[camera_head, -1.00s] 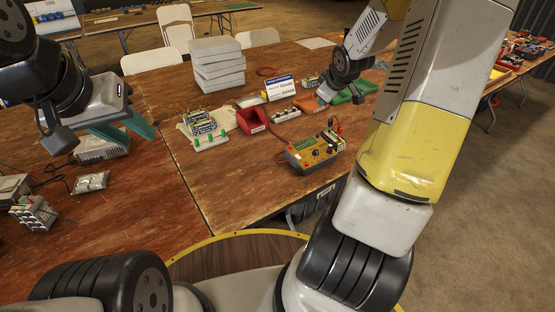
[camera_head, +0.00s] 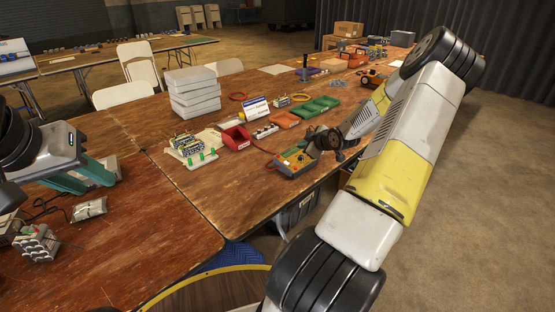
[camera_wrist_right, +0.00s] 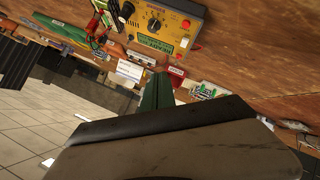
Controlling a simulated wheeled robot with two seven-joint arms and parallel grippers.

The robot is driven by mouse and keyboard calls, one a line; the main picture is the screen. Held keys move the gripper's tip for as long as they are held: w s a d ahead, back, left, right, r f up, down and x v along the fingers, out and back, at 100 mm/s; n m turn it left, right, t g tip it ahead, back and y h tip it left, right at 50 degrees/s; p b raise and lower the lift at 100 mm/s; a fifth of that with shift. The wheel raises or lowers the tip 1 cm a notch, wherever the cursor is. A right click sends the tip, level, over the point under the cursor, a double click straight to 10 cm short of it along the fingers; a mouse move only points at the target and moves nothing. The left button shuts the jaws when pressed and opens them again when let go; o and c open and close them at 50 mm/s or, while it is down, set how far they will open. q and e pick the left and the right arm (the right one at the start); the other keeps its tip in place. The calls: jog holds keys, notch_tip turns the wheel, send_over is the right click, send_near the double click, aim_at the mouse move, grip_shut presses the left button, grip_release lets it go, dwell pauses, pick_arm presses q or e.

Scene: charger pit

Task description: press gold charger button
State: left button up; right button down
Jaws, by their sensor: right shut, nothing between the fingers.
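The gold charger (camera_head: 293,162), a grey box with a gold top panel, sits near the table's front edge in the head view. In the right wrist view the charger (camera_wrist_right: 165,25) shows a black dial, a green display and a small red button (camera_wrist_right: 186,24). My right gripper (camera_wrist_right: 158,80) is shut and empty, its green fingers pointing toward the charger and apparently apart from it. In the head view its wrist is just right of the charger, and its fingertips are hard to make out. My left gripper (camera_head: 92,174) is over the left table, away from the charger.
A red bin (camera_head: 237,138), a sign (camera_head: 255,108), a green-pegged board (camera_head: 200,159) and stacked grey boxes (camera_head: 193,92) stand behind or left of the charger. Green trays (camera_head: 318,105) lie behind it. Bare wood lies left of the charger.

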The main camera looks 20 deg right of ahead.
jog(key=shift+f, duration=0.1)
send_near(293, 165)
jog(key=shift+w+a+f, duration=0.1)
jog(key=shift+w+f, duration=0.1)
jog(key=shift+w, duration=0.5)
jog(key=shift+w+a+f, duration=0.1)
jog(key=shift+w+f, duration=0.1)
jog(key=shift+w, duration=0.45)
jog(key=shift+w+f, duration=0.2)
jog(key=shift+w, duration=0.5)
dwell(0.5)
jog(key=shift+f, duration=0.35)
jog(key=shift+w+f, duration=0.1)
jog(key=shift+f, duration=0.3)
dwell(0.5)
jog(key=shift+r, duration=0.8)
jog(key=shift+s+d+r, duration=0.1)
jog(key=shift+s+r, duration=0.1)
jog(key=shift+r, duration=0.6)
jog(key=shift+s+r, duration=0.2)
jog(key=shift+r, duration=0.6)
jog(key=shift+s+d+r, duration=0.1)
jog(key=shift+s+r, duration=0.05)
jog(key=shift+r, duration=0.7)
